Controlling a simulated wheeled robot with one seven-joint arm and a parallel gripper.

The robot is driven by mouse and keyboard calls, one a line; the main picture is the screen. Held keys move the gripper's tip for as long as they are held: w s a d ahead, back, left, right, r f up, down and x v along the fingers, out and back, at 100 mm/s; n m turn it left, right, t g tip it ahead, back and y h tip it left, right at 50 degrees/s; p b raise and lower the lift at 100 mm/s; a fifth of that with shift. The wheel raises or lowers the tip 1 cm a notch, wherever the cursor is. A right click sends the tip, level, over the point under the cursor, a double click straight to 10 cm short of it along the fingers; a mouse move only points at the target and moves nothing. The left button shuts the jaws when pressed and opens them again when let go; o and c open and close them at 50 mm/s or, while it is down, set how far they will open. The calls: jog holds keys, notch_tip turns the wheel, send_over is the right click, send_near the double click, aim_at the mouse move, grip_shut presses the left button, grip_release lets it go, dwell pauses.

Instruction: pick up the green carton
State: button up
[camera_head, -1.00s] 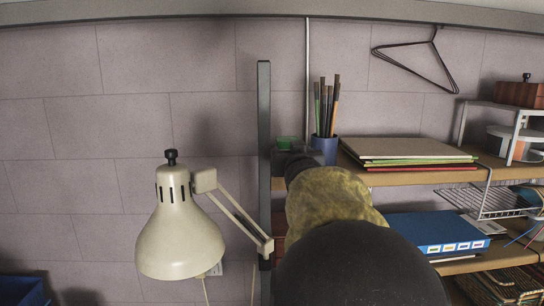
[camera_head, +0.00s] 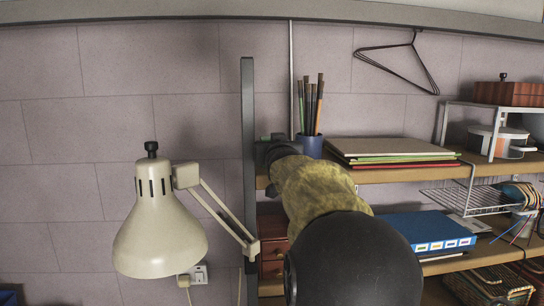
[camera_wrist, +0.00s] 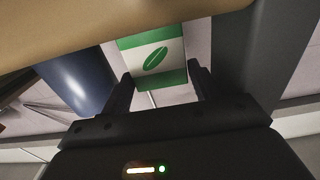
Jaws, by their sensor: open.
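The green carton (camera_wrist: 154,58) has a white band with a green leaf emblem and shows in the upper middle of the wrist view. My gripper (camera_wrist: 161,84) is open, with one dark fingertip on each side of the carton's near end. I cannot tell whether either finger touches it. In the head view my gripper (camera_head: 270,150) is at the left end of the upper shelf, beside the blue pencil cup. There the carton is almost fully hidden behind my gripper and arm.
The blue pencil cup (camera_head: 311,146) stands close to my gripper; it also shows in the wrist view (camera_wrist: 77,80). A dark upright post (camera_head: 249,120) is just left of the gripper. A cream lamp (camera_head: 158,235) stands left. Folders (camera_head: 385,147) lie on the shelf at right.

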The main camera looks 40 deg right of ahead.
jog(key=shift+c, duration=0.2)
jog(key=c, duration=0.7)
jog(key=shift+o, duration=0.2)
jog(key=shift+r, duration=0.1)
notch_tip(320, 180, up, 28)
jog(key=p, duration=0.6)
jog(key=shift+p, duration=0.35)
